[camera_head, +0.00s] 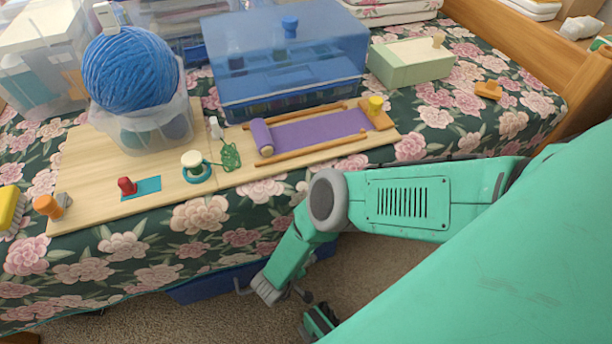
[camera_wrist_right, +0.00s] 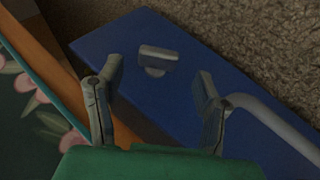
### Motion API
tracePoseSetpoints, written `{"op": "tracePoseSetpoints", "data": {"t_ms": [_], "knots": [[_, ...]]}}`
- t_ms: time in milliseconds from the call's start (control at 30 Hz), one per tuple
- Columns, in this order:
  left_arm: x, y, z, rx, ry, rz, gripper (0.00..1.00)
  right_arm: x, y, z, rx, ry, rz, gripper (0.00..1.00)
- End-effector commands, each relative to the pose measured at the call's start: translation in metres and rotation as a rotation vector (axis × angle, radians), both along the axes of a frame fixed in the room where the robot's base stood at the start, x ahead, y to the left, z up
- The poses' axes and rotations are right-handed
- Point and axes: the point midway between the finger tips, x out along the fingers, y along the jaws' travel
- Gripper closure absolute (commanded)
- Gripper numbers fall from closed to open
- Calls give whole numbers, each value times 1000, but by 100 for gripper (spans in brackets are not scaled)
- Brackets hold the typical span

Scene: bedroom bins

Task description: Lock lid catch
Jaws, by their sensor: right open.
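A blue bin (camera_head: 205,290) shows low under the bed's edge in the head view, mostly hidden by the bedspread and my right arm. In the right wrist view its flat blue surface (camera_wrist_right: 112,42) fills the middle. A small grey catch (camera_wrist_right: 157,60) sits on that surface, between and just beyond the fingertips. My right gripper (camera_wrist_right: 159,72) is open, with nothing between its fingers. In the head view the right gripper (camera_head: 272,292) reaches down beside the bed to the bin. I cannot tell whether the catch is locked. My left gripper is not in view.
A pale grey bar (camera_wrist_right: 270,122) curves beside the right finger. A wooden edge (camera_wrist_right: 55,65) and the flowered bedspread (camera_wrist_right: 20,90) lie at the left. Carpet (camera_head: 390,270) is beside the bed. A wooden board (camera_head: 85,165) and boxes stand on the bed.

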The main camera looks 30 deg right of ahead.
Motion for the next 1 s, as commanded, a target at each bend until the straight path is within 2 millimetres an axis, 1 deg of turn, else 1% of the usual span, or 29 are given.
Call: {"op": "tracePoseSetpoints", "data": {"t_ms": [33, 200, 333, 600, 633, 667, 700, 767, 1000], "knots": [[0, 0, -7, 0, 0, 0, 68, 1, -7, -11, 0, 1, -2, 40], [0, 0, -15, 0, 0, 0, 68, 8, -18, -25, 0, 0, -1, 40], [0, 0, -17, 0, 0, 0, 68, 9, -22, -29, 0, 1, 1, 40], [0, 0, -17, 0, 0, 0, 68, 10, -23, -29, 0, 1, 1, 40], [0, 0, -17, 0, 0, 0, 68, 10, -23, -29, 0, 1, 1, 43], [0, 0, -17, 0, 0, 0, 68, 10, -23, -29, 0, 1, 1, 54], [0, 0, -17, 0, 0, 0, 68, 10, -23, -29, 0, 1, 1, 68], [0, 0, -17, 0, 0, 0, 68, 10, -23, -29, 0, 1, 1, 89], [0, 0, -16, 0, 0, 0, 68, 10, -23, -29, 8, -1, 2, 89]]}}
